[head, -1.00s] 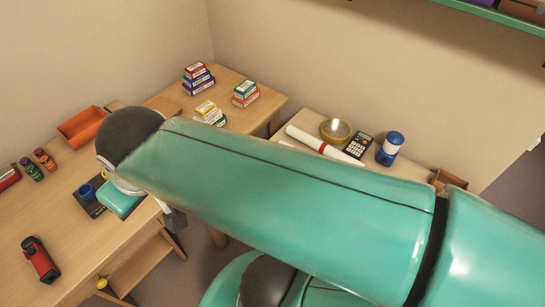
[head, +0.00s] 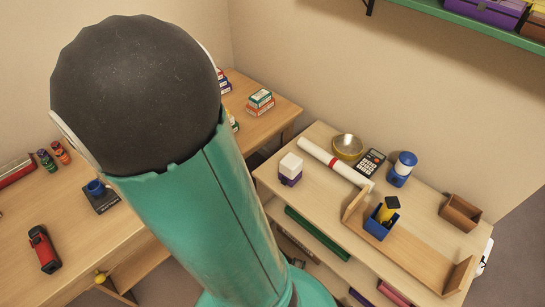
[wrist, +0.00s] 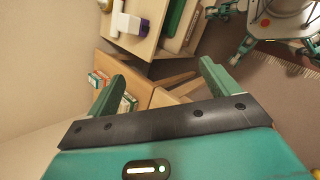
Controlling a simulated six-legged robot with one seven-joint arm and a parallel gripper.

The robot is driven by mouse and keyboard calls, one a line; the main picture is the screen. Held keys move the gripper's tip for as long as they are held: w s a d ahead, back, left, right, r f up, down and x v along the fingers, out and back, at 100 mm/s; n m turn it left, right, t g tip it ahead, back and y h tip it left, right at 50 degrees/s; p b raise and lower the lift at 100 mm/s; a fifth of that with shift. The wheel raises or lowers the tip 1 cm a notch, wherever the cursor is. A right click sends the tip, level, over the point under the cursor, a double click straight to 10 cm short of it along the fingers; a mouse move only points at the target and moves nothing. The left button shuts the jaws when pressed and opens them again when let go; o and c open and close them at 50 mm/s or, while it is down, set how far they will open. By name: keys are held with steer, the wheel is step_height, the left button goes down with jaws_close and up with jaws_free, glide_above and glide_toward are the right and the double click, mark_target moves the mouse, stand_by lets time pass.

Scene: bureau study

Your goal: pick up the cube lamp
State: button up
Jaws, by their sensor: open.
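The cube lamp (head: 290,169), a small block with a white top and purple base, stands upright near the left end of the light wooden desk (head: 325,222). In the wrist view the white and purple lamp (wrist: 124,22) shows at the top, well beyond the fingers and left of their middle. My gripper (wrist: 162,70) is open, with two green fingers spread and nothing between them. It is apart from the lamp. In the head view my arm hides the gripper.
A white roll with a red band (head: 334,162) lies just right of the lamp. Behind are a brass bowl (head: 348,147), a calculator (head: 370,162) and a blue-white jar (head: 402,168). A blue box (head: 381,222) stands in a wooden organiser. Small boxes (head: 260,102) sit on another table.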

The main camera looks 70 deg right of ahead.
steer(key=s+d+f+n+g+h, duration=0.2)
steer(key=s+d+f+h, duration=0.1)
steer(key=d+f, duration=0.25)
steer(key=s+d+f+n+g+h, duration=0.2)
steer(key=d+f+n+h, duration=0.1)
steer(key=d+f, duration=0.3)
steer(key=n+t+h, duration=0.3)
steer(key=n+h, duration=0.1)
steer(key=n, duration=0.4)
glide_toward(291, 162)
steer(key=x, duration=0.2)
steer(key=f+x, duration=0.1)
steer(key=x, duration=0.2)
steer(key=shift+d+f, duration=0.15)
steer(key=shift+d, duration=0.05)
steer(key=shift+x, duration=2.8)
steer(key=shift+w, duration=0.2)
steer(key=shift+c, duration=0.5)
steer(key=c, duration=1.1)
